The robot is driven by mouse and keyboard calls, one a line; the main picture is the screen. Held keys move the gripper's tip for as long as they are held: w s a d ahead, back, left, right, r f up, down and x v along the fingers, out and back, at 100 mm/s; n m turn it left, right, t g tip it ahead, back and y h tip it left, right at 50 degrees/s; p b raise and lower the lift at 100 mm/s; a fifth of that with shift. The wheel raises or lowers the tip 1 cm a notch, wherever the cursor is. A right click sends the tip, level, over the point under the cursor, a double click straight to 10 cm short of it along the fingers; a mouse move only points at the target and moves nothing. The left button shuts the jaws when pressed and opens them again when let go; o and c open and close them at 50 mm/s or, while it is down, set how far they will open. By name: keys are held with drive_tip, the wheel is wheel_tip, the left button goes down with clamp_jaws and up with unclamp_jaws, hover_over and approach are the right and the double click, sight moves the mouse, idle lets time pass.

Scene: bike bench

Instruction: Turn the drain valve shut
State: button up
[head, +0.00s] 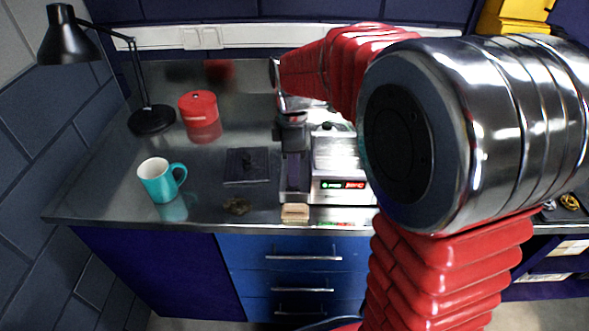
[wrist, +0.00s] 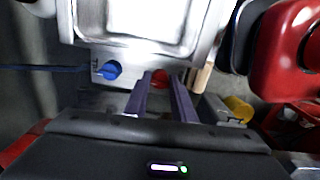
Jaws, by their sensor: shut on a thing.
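The steel tank (head: 338,152) with a lit display stands on the bench, left of my big arm joint in the head view. In the wrist view its basin (wrist: 140,25) is at the top. A red valve knob (wrist: 160,76) and a blue knob (wrist: 111,69) sit along its near side. My gripper (wrist: 161,86) has one finger on each side of the red knob and is shut on it; the fingers partly hide it. No label shows which knob is the drain valve. In the head view the gripper (head: 293,165) is low at the tank's left side; the knobs are not visible there.
A teal mug (head: 160,181), a red canister (head: 200,117), a black lamp (head: 68,45) and a dark mat (head: 247,166) stand to the left. A beige block (head: 295,212) lies at the front edge. A blue hose (wrist: 45,68) runs left of the blue knob.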

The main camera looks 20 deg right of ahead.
drive_tip(key=o, duration=0.8)
drive_tip(key=shift+r, duration=0.1)
wheel_tip(320, 180, up, 14)
drive_tip(key=shift+f, duration=0.25)
idle(0.3)
